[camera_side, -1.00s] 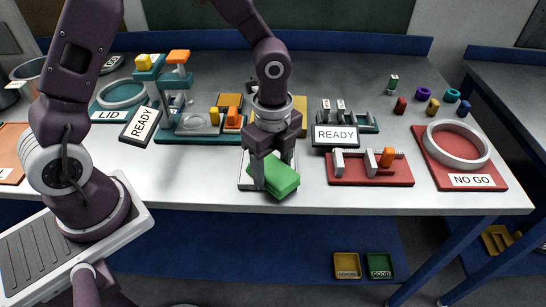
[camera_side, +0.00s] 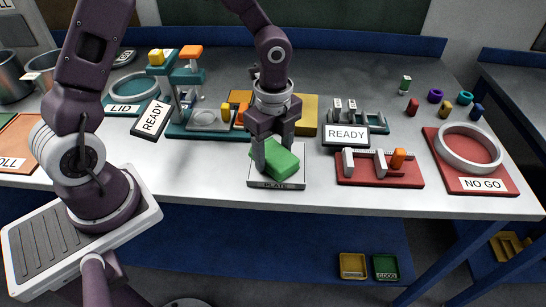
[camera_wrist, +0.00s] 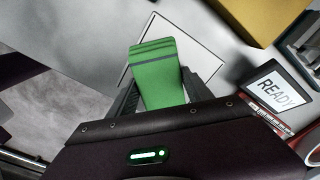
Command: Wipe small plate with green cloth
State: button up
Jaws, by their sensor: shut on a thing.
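My gripper (camera_side: 276,150) is shut on the green cloth (camera_side: 284,163), a thick folded block. The cloth is held low over the small plate (camera_side: 256,180), a pale flat square marked PLATE at the table's front edge. I cannot tell whether the cloth touches the plate. In the wrist view the cloth (camera_wrist: 158,75) stands out between the fingers (camera_wrist: 160,98), with the plate (camera_wrist: 196,53) behind it, its dark outline partly hidden.
A red fixture (camera_side: 372,174) and a READY sign (camera_side: 346,138) stand close on the right. A yellow block (camera_side: 307,115) is behind my gripper. A teal fixture (camera_side: 190,131) is at the back left. The table front to the left is bare.

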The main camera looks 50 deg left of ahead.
aim_at(272, 167)
jog(key=shift+w+a, duration=2.05)
jog(key=shift+a, duration=0.1)
jog(key=shift+s+d+r, duration=0.1)
jog(key=shift+s+d, duration=1.1)
jog(key=shift+d, duration=0.05)
jog(key=shift+s+d, duration=2.4)
jog(key=shift+r, duration=2.9)
jog(key=shift+r, duration=1.5)
jog(key=shift+a, duration=0.1)
